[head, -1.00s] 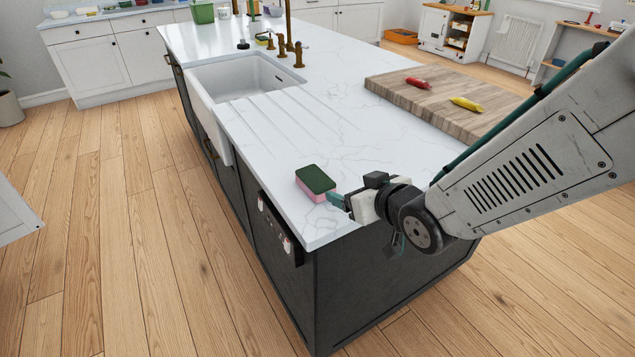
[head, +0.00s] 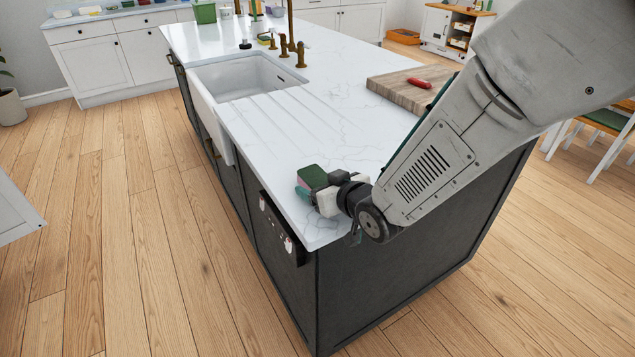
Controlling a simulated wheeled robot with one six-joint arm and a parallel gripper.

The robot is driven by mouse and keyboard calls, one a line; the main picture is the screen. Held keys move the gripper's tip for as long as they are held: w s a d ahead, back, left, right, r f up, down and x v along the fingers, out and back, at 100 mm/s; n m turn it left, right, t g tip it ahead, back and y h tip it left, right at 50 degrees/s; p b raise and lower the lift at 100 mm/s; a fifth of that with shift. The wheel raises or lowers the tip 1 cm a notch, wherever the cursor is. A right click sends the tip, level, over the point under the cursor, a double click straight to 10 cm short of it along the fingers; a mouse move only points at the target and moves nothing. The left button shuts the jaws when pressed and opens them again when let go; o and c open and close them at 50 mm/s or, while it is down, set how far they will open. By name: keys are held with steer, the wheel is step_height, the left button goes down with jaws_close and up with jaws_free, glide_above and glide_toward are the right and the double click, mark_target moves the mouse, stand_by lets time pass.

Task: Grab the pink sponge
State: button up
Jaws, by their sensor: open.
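The pink sponge (head: 303,185) has a dark green top layer and lies on the white marble counter of the island, near its front corner. My gripper (head: 306,192) is at the sponge, coming from the right and low over the counter. A teal fingertip shows at the sponge's near left side. The gripper body covers the sponge's right and near part, and the other finger is hidden. I cannot tell whether the fingers touch the sponge.
The white counter (head: 290,134) is clear between the sponge and the sink (head: 237,78). A wooden cutting board (head: 392,88) with a red item (head: 418,83) lies farther back, partly hidden by my arm. The counter's front edge is close to the sponge.

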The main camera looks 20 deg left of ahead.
steer(key=c, duration=1)
steer(key=shift+r, duration=0.1)
steer(key=shift+c, duration=0.2)
